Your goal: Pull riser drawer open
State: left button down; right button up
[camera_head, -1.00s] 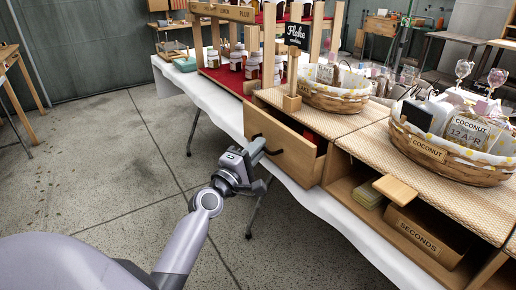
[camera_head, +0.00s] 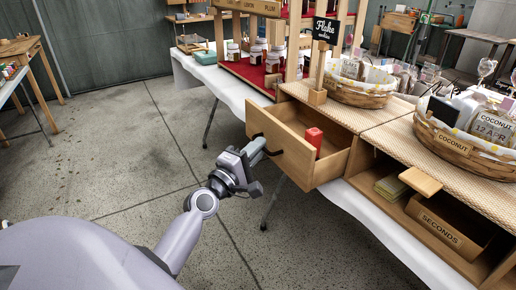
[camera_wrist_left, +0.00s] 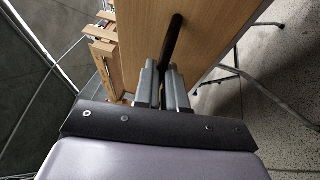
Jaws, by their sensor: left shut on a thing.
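The riser drawer (camera_head: 279,147) is a light wooden box that stands well out from the left end of the riser. Its dark curved handle (camera_head: 263,142) is on the front panel. My left gripper (camera_head: 263,150) is shut on the handle. In the left wrist view the fingers (camera_wrist_left: 166,82) close around the dark handle (camera_wrist_left: 173,42) in front of the wooden drawer front (camera_wrist_left: 205,40). A red item (camera_head: 314,138) stands inside the drawer. My right gripper is not in view.
A seconds box (camera_head: 452,224) sits in the open shelf. A white-clothed table (camera_head: 225,92) carries the riser. The concrete floor (camera_head: 110,150) at left is clear.

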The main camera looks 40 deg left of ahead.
pick_arm(q)
jog(key=c, duration=1.2)
grip_release()
jog(key=shift+s+f+b, duration=0.15)
jog(key=shift+s+f, duration=0.05)
jog(key=shift+s, duration=0.95)
jog(key=shift+s+f+b, duration=0.1)
jog(key=shift+s+f, duration=0.1)
jog(key=shift+s, duration=1)
jog(key=shift+s+f+b, duration=0.15)
jog(key=shift+s+f, duration=0.05)
jog(key=shift+s, duration=0.95)
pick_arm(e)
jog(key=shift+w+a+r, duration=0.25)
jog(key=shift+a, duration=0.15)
